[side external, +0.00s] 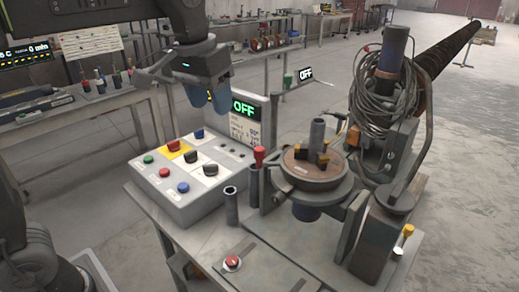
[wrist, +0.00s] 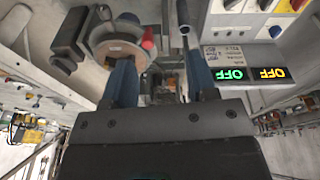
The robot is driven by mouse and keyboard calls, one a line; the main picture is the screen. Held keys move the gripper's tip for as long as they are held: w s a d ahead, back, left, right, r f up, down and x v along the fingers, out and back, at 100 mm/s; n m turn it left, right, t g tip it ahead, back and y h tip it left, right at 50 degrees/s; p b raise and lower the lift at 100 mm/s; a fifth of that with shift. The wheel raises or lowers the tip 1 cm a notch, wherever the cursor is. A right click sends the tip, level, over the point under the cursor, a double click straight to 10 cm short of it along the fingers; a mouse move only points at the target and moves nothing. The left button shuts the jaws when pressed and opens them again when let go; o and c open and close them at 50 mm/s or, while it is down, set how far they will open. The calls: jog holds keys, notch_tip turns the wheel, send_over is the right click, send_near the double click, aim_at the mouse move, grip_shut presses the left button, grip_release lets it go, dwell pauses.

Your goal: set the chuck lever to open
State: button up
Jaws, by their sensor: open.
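A lever with a red grip (side external: 259,156) stands about upright at the left edge of the round chuck plate (side external: 300,172); it looks to be the chuck lever. In the wrist view the red grip (wrist: 148,41) shows near the left fingertip, beside the chuck plate (wrist: 103,48). Several jaw blocks and a grey upright tube (side external: 317,135) sit on the plate. My gripper (side external: 208,106) is open and empty, above and behind the control box, up and left of the lever. In the wrist view its two blue fingers (wrist: 160,62) are apart.
The control box (side external: 170,200) with buttons and knobs lies left of the chuck. Displays reading OFF (side external: 244,107) stand behind it. A dark open tube (side external: 231,207), a red button (side external: 232,262) and a coiled-cable post (side external: 392,60) surround the chuck. A yellow-tipped lever (side external: 407,231) is at right.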

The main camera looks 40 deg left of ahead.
jog(key=g, duration=0.2)
send_over(260, 148)
jog(key=s, duration=0.1)
jog(key=shift+n, duration=0.4)
jog(key=f, duration=0.9)
jog(key=w+f, duration=0.1)
jog(key=f, duration=0.4)
grip_shut()
